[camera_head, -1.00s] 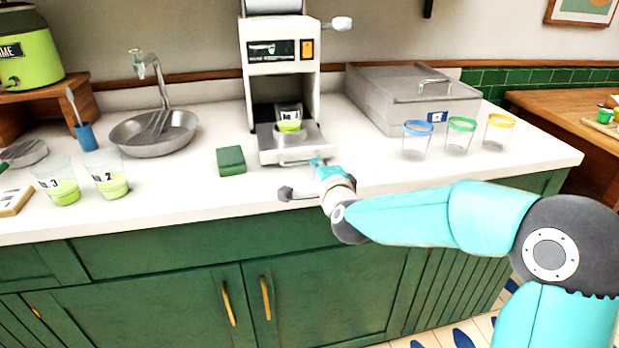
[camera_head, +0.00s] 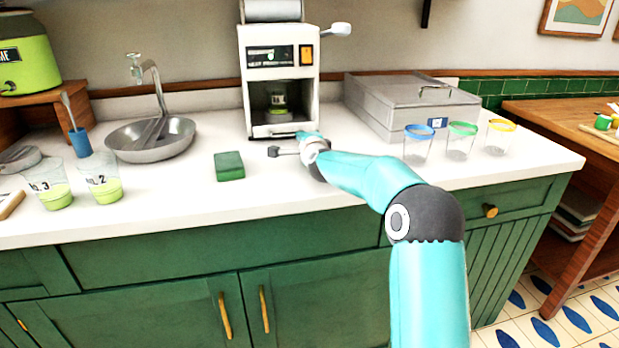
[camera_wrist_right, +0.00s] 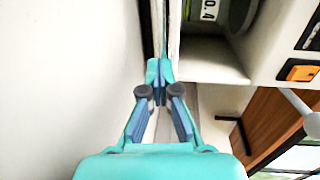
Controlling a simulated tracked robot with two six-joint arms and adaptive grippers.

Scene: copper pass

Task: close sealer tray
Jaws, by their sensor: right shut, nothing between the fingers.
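The white sealer (camera_head: 279,62) stands at the back of the counter. Its tray (camera_head: 275,131) sits in the base, its front about flush with the machine. A cup with green contents (camera_head: 278,103) stands inside the sealer's opening; the right wrist view also shows part of it, with a label (camera_wrist_right: 212,12). My right gripper (camera_head: 308,137) is at the right end of the tray front, at or very close to it; contact is hard to tell. In the right wrist view its fingertips (camera_wrist_right: 160,74) are together and hold nothing. My left gripper is out of view.
A green sponge (camera_head: 229,166) lies left of the sealer, beside the sink (camera_head: 150,140). Two cups of green liquid (camera_head: 103,180) stand at the left. A metal box (camera_head: 412,105) and three empty cups with coloured rims (camera_head: 461,143) stand at the right. The counter front is clear.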

